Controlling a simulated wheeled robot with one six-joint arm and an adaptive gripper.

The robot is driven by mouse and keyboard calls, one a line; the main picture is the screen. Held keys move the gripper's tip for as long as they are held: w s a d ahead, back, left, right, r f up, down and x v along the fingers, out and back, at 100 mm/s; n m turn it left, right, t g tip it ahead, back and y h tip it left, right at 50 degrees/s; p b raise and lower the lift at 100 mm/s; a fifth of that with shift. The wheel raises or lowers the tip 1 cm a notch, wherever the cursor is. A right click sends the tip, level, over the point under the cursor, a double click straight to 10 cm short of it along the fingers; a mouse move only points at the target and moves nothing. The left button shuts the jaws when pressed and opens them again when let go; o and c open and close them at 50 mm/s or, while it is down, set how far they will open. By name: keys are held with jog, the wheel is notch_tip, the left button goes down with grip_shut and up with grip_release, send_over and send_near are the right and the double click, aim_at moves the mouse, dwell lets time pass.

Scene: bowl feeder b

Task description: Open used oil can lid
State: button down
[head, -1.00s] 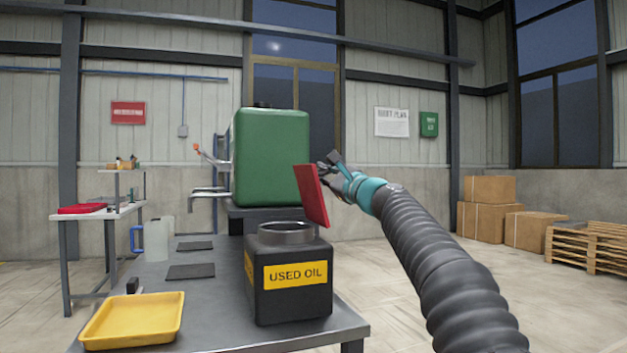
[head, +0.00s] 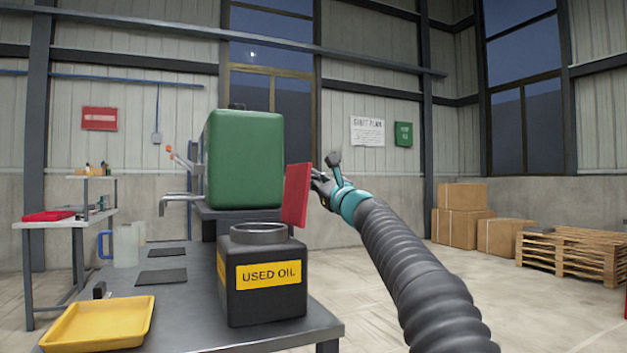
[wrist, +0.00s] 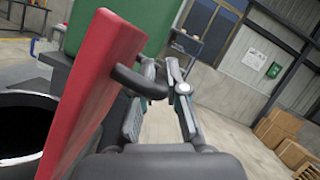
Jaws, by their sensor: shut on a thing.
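The used oil can (head: 262,278) is a black can with a yellow "USED OIL" label, standing at the front right of the bench. Its round mouth (head: 258,232) is uncovered, and the dark opening also shows in the wrist view (wrist: 28,125). The red lid (head: 297,195) stands almost upright at the can's right side. In the wrist view the lid (wrist: 95,90) is a tilted red slab with a dark handle (wrist: 138,82). My gripper (head: 321,186), right of the lid, is shut on this handle; in the wrist view the fingers (wrist: 160,72) partly hide the contact.
A large green tank (head: 245,160) with a tap stands behind the can. A yellow tray (head: 97,323), dark pads (head: 161,277) and a clear jug (head: 126,245) are on the bench (head: 190,305). Boxes (head: 462,225) and pallets (head: 572,255) stand far right. Floor right of the bench is free.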

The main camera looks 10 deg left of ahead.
jog(key=c, duration=1.5)
grip_release()
jog(key=shift+s, duration=0.1)
jog(key=shift+s+d+f, duration=0.2)
jog(key=shift+s+d, duration=0.2)
jog(key=shift+d, duration=0.05)
jog(key=v, duration=1)
jog(key=shift+s+d+f, duration=0.1)
jog(key=shift+d+f, duration=0.05)
jog(key=shift+f, duration=0.1)
